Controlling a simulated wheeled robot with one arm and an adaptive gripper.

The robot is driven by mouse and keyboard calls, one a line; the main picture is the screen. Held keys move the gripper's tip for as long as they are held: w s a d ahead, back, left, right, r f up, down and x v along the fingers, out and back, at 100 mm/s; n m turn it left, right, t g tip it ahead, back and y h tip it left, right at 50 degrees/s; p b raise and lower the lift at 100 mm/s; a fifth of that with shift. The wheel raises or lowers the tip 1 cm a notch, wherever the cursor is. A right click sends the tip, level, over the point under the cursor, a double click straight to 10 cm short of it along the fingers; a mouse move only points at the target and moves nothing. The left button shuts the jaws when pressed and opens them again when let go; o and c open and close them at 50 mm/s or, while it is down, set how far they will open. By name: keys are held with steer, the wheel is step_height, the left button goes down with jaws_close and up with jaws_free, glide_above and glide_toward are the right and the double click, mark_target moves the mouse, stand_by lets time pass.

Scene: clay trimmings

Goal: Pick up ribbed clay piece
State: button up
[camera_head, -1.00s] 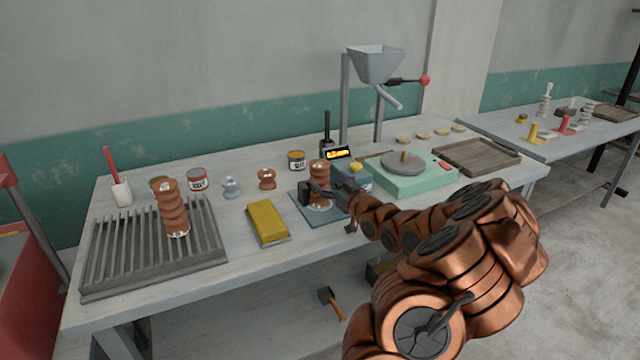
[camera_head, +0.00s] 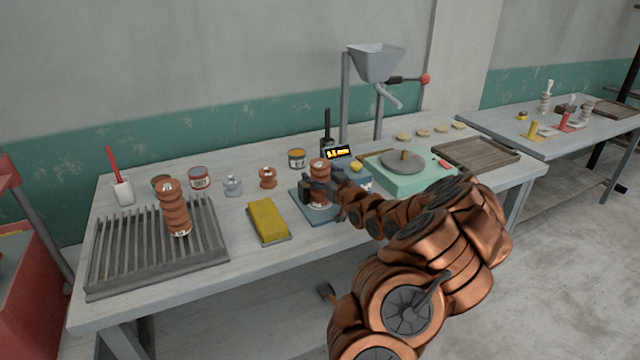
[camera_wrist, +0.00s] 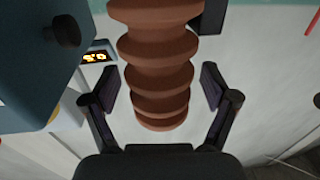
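In the wrist view the ribbed piece (camera_wrist: 159,75) fills the space between my fingers (camera_wrist: 160,88); a narrow gap shows on each side, so my gripper looks open. A second, similar ribbed piece (camera_head: 174,207) stands on the slatted grey rack (camera_head: 120,272) at the left.
A yellow sponge-like block (camera_head: 267,218) lies left of the scale. A green turntable unit (camera_head: 410,181) and a wooden tray (camera_head: 475,152) are to the right.

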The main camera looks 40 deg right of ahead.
jaws_close()
stand_by(0.5)
steer(key=shift+r, duration=0.1)
